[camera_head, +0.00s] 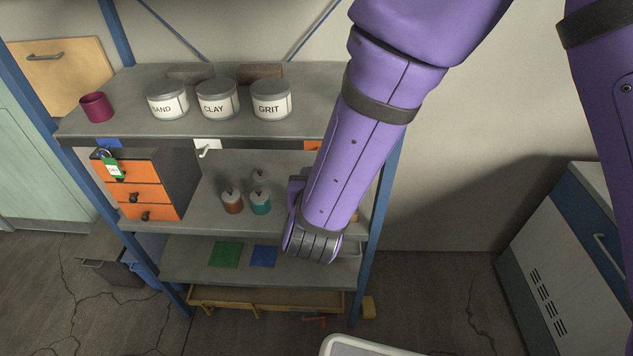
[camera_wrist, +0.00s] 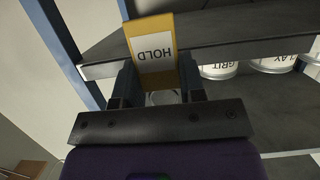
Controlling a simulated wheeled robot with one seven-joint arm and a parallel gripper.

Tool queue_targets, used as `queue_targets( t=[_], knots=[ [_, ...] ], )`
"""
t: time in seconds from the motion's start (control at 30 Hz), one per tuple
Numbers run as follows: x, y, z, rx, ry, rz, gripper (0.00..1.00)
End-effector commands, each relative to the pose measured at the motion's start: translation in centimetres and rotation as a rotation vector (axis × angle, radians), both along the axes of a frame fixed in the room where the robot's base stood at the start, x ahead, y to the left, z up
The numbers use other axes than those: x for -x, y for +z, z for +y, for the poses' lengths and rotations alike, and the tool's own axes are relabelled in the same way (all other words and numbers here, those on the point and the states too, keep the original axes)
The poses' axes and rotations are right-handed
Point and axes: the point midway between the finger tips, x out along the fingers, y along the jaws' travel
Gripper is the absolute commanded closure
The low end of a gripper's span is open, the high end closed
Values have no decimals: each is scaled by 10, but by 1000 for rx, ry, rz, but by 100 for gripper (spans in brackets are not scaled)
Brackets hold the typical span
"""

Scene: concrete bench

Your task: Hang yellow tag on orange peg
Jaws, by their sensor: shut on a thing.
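The yellow tag (camera_wrist: 152,50) reads HOLD upside down in the wrist view. My gripper (camera_wrist: 158,88) is shut on it, with a dark finger on each side. The tag stands out past the fingertips, in front of the shelf edge. In the head view my arm hides the tag and the fingers. The orange peg's mount (camera_head: 312,145) shows on the front edge of the upper shelf, just left of my arm. The arm covers part of it, and I cannot make out the peg in the wrist view.
A white peg (camera_head: 207,146) and a blue peg mount (camera_head: 108,143) sit further left on that edge. A green tag (camera_head: 112,167) hangs at the blue one. Labelled jars (camera_head: 218,100) and a maroon cup (camera_head: 97,107) stand on the shelf above. Small bottles (camera_head: 260,202) stand below.

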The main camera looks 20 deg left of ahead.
Motion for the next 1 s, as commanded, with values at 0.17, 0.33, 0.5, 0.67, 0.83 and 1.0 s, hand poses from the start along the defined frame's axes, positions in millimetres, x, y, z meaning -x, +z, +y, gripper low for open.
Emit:
queue_targets(
  t=[0.17, 0.33, 0.5, 0.67, 0.83, 1.0],
  knots=[
    [-9, -1, 2, 0, -1, 0, 85],
    [-17, -2, 4, 0, 0, 0, 85],
    [-26, -2, 6, 0, -1, 0, 85],
    [-34, -2, 8, -1, -1, -1, 85],
    [-42, -3, 10, -1, 0, 0, 85],
    [-50, -6, 12, 0, -1, 0, 85]
  ],
)
